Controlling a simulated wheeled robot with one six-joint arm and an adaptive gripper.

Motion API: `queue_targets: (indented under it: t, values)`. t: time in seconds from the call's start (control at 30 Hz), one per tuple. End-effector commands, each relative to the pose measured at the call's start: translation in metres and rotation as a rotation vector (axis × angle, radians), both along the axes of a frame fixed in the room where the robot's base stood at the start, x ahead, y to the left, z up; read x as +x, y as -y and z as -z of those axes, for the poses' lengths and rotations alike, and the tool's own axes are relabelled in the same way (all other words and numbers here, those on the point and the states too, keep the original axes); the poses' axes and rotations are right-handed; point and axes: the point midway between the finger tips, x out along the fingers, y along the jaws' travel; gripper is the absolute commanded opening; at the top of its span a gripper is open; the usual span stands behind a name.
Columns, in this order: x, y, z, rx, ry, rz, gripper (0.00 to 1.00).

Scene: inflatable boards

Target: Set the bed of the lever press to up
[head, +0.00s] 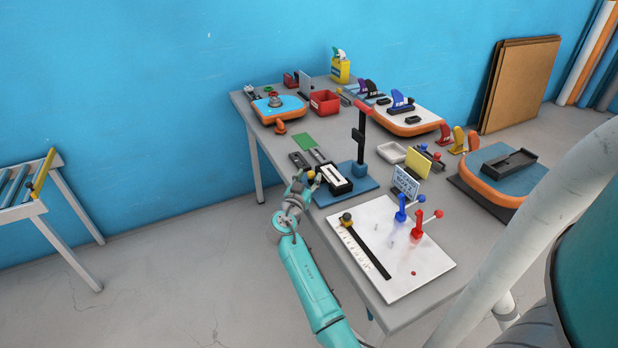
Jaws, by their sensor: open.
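The lever press stands on the table, with a blue base (366,187), an upright dark column (357,150) and a red piece at the top (363,106). A black block with a pale top, which looks like its bed (334,178), lies at the left of the base. A small yellow-orange knob (311,175) shows at the block's left side. My gripper (304,181) is open, at the table's left edge, close beside the knob. I cannot tell whether the fingers touch it. The bed's height setting is too small to read.
A white board (400,262) with a black slotted rail (366,250), a blue lever clamp (402,210) and a red one (419,224) lies in front. Dark blocks (300,160) and a green pad (304,140) lie behind my gripper. A white tray (391,152) stands right of the column.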

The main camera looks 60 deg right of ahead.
Motion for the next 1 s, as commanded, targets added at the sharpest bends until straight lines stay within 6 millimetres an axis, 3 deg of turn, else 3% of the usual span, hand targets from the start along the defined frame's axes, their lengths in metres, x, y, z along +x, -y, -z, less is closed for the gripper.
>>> queue_targets:
  t: [0.37, 0.6, 1.0]
  values:
    - [0.001, 0.006, 0.000, 0.001, -0.001, 0.000, 0.52]
    - [0.001, 0.006, 0.000, 0.001, -0.001, 0.000, 0.00]
    - [0.001, 0.006, -0.014, -0.002, 0.001, 0.000, 0.00]
